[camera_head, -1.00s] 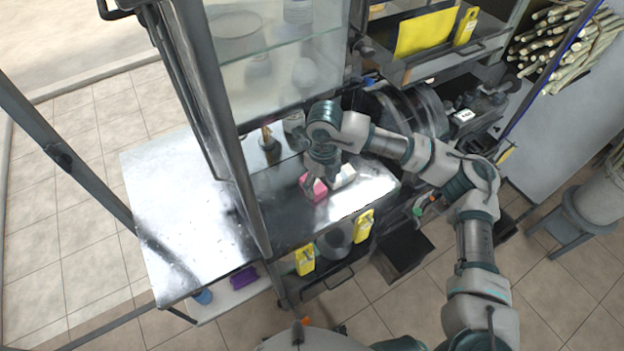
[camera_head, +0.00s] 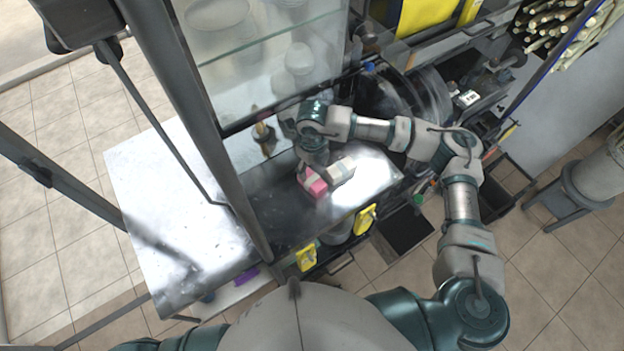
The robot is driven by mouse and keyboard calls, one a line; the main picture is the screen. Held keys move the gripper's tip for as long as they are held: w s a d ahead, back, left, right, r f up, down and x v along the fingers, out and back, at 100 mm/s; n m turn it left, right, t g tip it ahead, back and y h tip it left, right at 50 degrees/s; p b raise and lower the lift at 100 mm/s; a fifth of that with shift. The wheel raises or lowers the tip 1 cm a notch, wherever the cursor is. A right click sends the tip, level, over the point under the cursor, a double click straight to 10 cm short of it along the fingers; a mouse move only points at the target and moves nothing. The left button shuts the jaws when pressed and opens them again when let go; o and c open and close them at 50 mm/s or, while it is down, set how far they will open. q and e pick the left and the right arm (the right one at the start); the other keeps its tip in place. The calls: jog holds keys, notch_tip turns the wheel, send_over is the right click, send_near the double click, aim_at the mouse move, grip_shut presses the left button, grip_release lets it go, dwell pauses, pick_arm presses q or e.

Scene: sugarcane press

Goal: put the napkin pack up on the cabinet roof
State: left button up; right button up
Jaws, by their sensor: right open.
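A small pink pack with a pale top (camera_head: 313,183), which looks like the napkin pack, lies on the metal counter (camera_head: 372,180). A whitish block (camera_head: 341,171) sits close to its right. My right gripper (camera_head: 316,164) points down just above and behind the pink pack, open; its fingers are small and partly merge with the pack, so contact is unclear. The glass-fronted cabinet (camera_head: 262,75) rises behind the counter. I cannot clearly make out its roof. My left gripper is out of view.
A dark cabinet post (camera_head: 205,120) stands left of the gripper. Small bottles (camera_head: 265,138) stand behind it. Press rollers (camera_head: 425,95) are at the right. The white side table (camera_head: 165,205) is largely bare.

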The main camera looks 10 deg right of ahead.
aim_at(313, 179)
jog(key=f, duration=0.3)
jog(key=shift+w+f, duration=0.15)
jog(key=shift+w, duration=0.1)
jog(key=f, duration=0.1)
jog(key=f+p, duration=0.2)
jog(key=f, duration=0.1)
jog(key=shift+s+f, duration=0.1)
jog(key=shift+s, duration=0.25)
jog(key=shift+w+f, duration=0.1)
jog(key=shift+f, duration=0.4)
jog(key=shift+a, duration=0.1)
jog(key=c, duration=1)
jog(key=shift+r, duration=0.1)
